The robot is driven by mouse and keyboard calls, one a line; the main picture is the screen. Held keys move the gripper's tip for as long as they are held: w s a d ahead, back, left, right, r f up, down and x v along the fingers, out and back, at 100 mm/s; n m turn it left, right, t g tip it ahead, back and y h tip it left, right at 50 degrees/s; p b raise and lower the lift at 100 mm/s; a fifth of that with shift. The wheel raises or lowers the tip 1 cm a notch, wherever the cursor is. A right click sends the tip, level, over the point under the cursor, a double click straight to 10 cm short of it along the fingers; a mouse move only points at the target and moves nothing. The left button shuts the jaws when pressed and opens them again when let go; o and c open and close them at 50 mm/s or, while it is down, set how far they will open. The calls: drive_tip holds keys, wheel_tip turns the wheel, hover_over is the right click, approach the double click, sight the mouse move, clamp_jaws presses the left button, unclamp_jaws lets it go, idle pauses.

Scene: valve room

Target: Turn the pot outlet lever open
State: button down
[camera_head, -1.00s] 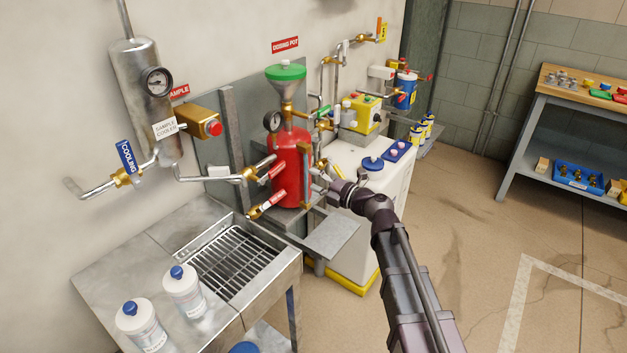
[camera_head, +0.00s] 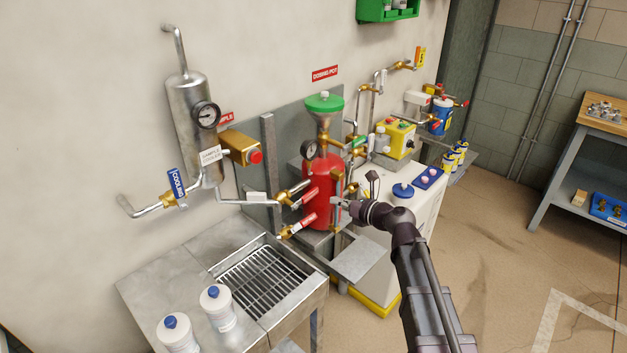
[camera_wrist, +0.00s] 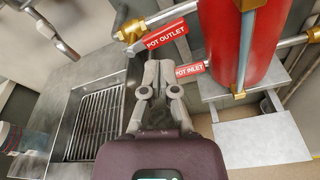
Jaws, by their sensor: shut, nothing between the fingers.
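The red pot outlet lever (camera_wrist: 167,34), lettered POT OUTLET, shows in the wrist view on a brass valve at upper left of the red pot (camera_wrist: 237,42). My gripper (camera_wrist: 163,64) is shut and empty, with its fingertips just below the outlet lever in the picture; whether they touch it I cannot tell. The pot inlet lever (camera_wrist: 190,70) lies right of the fingers, partly hidden. In the head view the red pot (camera_head: 320,190) stands with two red levers at its left; their lettering is too small to read. My gripper (camera_head: 340,203) is at the pot's right side there.
A steel sink with a grating (camera_head: 265,282) and white bottles (camera_head: 217,307) stands at lower left. A grey plate (camera_head: 363,260) juts out below the pot. A sample cooler (camera_head: 190,125) hangs left. Open floor lies to the right.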

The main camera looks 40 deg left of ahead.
wheel_tip(320, 180, up, 11)
drive_tip(key=s+a+m+h+p, duration=0.1)
drive_tip(key=m+h+p, duration=0.6)
drive_tip(key=m+p, duration=1.3)
drive_tip(key=m, duration=1.1)
drive_tip(key=shift+a+r+m+t, duration=0.15)
drive_tip(key=shift+a+m+t, duration=0.15)
drive_tip(key=shift+a+t, duration=0.1)
drive_tip(key=shift+s+a, duration=0.1)
drive_tip(key=b, duration=0.7)
hover_over(305, 199)
drive_tip(key=w+d, duration=0.1)
drive_tip(key=w, duration=0.1)
wheel_tip(305, 199, down, 7)
drive_tip(key=shift+w+d+f+b, duration=0.1)
drive_tip(key=shift+w+f+b, duration=0.1)
drive_tip(key=shift+f+b, duration=0.8)
drive_tip(key=shift+w+f+b, duration=0.15)
drive_tip(key=shift+f+b, duration=0.75)
drive_tip(key=shift+f, duration=0.05)
